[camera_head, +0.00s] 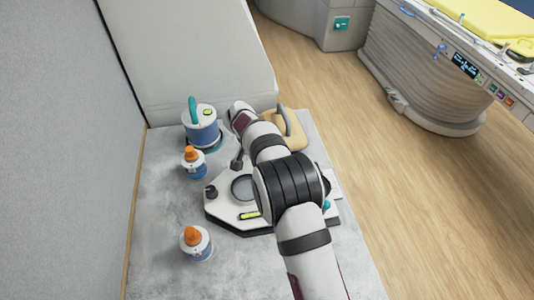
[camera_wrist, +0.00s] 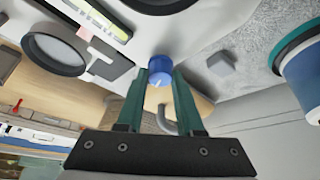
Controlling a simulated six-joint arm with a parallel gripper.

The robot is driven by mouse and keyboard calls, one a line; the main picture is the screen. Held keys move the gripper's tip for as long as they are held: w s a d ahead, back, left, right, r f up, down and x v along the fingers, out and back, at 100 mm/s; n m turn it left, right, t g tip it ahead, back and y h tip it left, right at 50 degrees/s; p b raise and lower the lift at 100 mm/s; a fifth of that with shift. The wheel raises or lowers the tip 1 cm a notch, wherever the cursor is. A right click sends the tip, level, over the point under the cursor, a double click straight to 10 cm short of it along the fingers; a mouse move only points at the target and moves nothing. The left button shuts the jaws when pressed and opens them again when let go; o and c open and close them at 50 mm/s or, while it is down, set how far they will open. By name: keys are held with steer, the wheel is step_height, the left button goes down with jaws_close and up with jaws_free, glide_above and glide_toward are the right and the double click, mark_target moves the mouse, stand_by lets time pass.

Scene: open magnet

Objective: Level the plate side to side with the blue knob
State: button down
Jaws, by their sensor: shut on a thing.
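The white plate (camera_head: 222,205) lies on the grey mat, with a round dark-rimmed window (camera_head: 243,187) and a yellow-green level vial (camera_head: 250,215). The vial also shows at the top left of the wrist view (camera_wrist: 100,18), but its bubble cannot be made out. The blue knob (camera_wrist: 160,70) stands at the plate's edge in the wrist view. My gripper (camera_wrist: 160,78) is shut on it, with one green finger on each side. In the head view I cannot make out the knob or the fingertips; my arm covers part of the plate.
A blue-and-white pot (camera_head: 203,130) with a teal handle stands behind the plate. A tan block with a grey handle (camera_head: 290,138) lies behind my arm. A grey wall bounds the left; wooden floor lies right.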

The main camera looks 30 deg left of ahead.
steer(key=shift+m, duration=0.4)
steer(key=c, duration=0.5)
jaws_free()
steer(key=shift+c, duration=0.2)
steer(key=v, duration=1.5)
steer(key=shift+s+a+r, duration=0.2)
steer(key=shift+s+r, duration=0.05)
steer(key=shift+r, duration=0.1)
